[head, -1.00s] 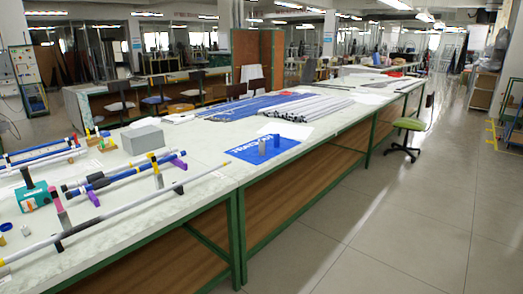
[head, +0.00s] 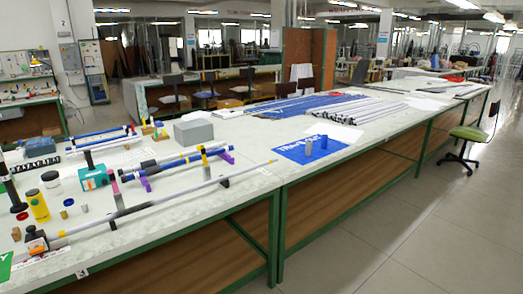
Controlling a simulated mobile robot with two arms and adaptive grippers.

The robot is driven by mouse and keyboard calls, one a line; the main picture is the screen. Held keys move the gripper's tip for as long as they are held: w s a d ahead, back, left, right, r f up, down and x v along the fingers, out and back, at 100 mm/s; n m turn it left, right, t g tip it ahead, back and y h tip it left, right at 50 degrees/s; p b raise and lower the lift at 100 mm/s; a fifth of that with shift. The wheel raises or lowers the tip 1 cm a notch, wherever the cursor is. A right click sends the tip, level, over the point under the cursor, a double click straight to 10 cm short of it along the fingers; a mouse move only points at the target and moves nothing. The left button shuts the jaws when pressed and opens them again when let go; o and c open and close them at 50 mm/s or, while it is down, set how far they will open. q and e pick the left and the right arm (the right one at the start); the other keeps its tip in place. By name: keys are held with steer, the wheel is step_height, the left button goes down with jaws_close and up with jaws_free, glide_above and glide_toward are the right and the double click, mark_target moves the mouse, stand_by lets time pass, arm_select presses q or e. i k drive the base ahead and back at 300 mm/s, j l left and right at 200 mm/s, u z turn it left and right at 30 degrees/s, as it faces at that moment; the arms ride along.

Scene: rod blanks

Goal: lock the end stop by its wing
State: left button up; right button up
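A long grey rod (head: 160,203) lies along the front of the near table, held on upright supports. A small black and orange block (head: 37,242) sits at its near left end. It may be the end stop, but it is too small to make out a wing or its locked state. Neither of my grippers shows in the head view.
Blue and black rods (head: 190,158) lie behind on purple and yellow supports. A teal box (head: 93,179), a yellow can (head: 38,206) and a grey box (head: 193,132) stand on the table (head: 215,228). A blue mat (head: 290,154) bears two small cylinders.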

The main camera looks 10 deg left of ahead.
mark_target(38, 250)
steer(key=u, duration=1.95)
